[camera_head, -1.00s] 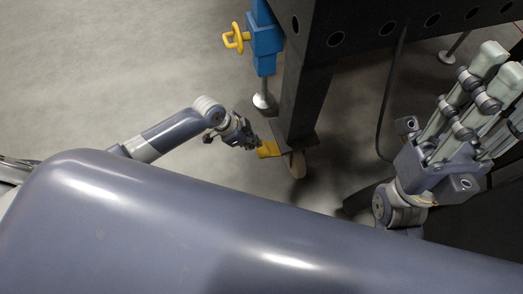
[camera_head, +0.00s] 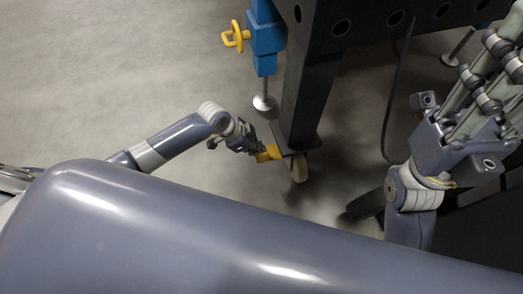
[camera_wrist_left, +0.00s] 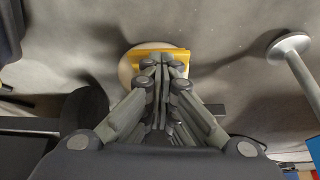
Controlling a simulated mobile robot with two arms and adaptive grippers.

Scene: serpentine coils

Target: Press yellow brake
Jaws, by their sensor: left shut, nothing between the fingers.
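The yellow brake (camera_head: 272,152) is a small pedal on the caster under the dark table leg, low over the floor. My left gripper (camera_head: 259,151) is shut and empty, with its fingertips at the brake's left side in the head view. In the left wrist view the shut fingertips (camera_wrist_left: 160,60) overlap the brake (camera_wrist_left: 180,54) and hide its middle. I cannot tell whether they touch it. The pale caster wheel (camera_head: 299,169) shows beside the brake. My right gripper (camera_head: 485,85) is at the right, its fingertips cut off by the frame.
The dark table frame (camera_head: 310,85) with round holes stands over the caster. A blue clamp (camera_head: 266,38) with a yellow handle (camera_head: 235,37) and a round-footed metal post (camera_head: 262,102) stands behind it. A dark cable (camera_head: 397,95) hangs at right. The floor at left is clear.

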